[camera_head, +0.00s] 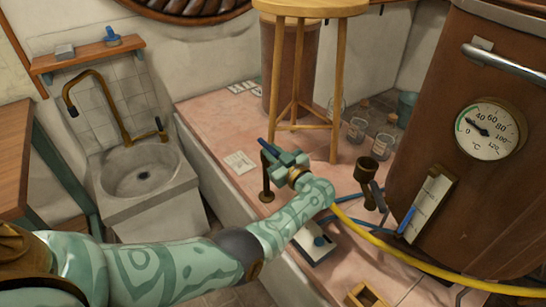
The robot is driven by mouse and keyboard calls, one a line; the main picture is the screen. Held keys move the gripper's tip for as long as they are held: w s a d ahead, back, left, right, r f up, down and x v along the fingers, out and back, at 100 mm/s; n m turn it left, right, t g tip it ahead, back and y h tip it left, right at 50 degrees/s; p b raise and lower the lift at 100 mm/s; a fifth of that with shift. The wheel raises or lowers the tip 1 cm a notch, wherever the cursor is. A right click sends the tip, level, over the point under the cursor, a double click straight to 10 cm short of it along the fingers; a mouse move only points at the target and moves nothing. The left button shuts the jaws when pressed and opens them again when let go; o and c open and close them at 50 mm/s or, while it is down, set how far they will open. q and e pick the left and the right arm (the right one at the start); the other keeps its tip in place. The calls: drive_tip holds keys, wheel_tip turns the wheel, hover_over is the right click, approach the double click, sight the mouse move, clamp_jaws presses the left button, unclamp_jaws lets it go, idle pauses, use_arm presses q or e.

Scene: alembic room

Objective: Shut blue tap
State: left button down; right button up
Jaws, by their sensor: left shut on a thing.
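My left arm reaches in from the lower left across the picture. My left gripper (284,160) is over the pink tiled ledge, its jaws closed at the top of a dark brown upright pipe (266,187). A dark blue lever, which looks like the blue tap's handle (266,147), shows at the jaws. The gripper is shut on it as far as I can see; the fingers hide part of it, so its exact angle is unclear. My right gripper is not in view.
A wooden stool (338,90) stands just behind the gripper. Glass jars (356,131) are to its right. A large brown vat with a dial (491,130) fills the right side. A yellow hose (400,259) crosses the ledge. A sink (142,178) is at left.

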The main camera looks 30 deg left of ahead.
use_arm(q)
drive_tip(key=shift+w+r+n+g, duration=0.1)
drive_tip(key=shift+r+n+g, duration=0.1)
drive_tip(key=shift+n+g, duration=0.1)
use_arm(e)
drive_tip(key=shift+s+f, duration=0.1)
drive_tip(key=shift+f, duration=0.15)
use_arm(q)
drive_tip(key=c, duration=1.3)
unclamp_jaws()
drive_tip(key=shift+c, duration=0.2)
drive_tip(key=shift+f, duration=0.1)
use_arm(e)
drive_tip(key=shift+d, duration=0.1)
